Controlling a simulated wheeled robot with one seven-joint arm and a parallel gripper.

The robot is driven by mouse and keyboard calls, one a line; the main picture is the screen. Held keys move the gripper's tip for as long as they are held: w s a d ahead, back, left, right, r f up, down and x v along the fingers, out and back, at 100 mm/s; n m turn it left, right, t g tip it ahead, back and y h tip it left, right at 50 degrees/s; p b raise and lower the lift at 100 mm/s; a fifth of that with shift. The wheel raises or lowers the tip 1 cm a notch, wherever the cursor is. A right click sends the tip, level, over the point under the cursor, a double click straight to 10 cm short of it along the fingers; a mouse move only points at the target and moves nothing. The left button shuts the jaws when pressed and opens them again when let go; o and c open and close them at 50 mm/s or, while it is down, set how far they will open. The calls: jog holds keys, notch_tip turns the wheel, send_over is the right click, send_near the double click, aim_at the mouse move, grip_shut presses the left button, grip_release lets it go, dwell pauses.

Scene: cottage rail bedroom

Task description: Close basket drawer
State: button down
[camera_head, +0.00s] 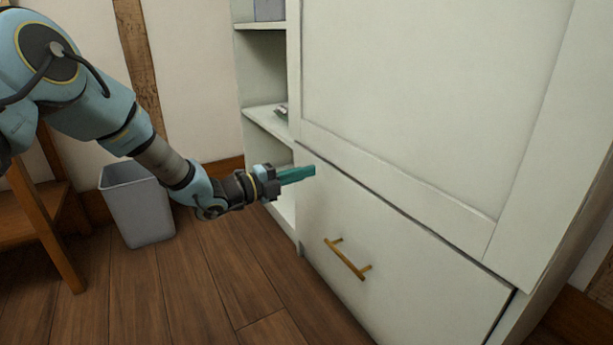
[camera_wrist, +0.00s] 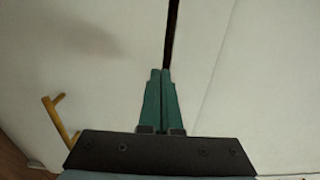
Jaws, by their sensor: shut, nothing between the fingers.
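The drawer (camera_head: 410,265) is a white front low on the white cabinet, with a brass bar handle (camera_head: 347,259) at its middle. Its front looks close to flush with the cabinet, with a dark gap along its top edge that widens toward the right. My gripper (camera_head: 313,171) is shut and empty, its teal fingers pointing at the upper left part of the drawer front. In the wrist view the fingertips (camera_wrist: 160,72) lie in line with the dark gap, and the handle (camera_wrist: 60,120) is at the left. I cannot tell whether the fingertips touch the front.
A large white cabinet door (camera_head: 430,110) is above the drawer. Open shelves (camera_head: 268,120) stand to its left. A grey bin (camera_head: 138,205) and a wooden piece of furniture (camera_head: 45,220) are at the left. The wooden floor (camera_head: 215,285) before the drawer is clear.

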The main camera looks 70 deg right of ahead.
jog(key=p+v, duration=0.3)
jog(key=v, duration=0.7)
jog(key=shift+a, duration=0.15)
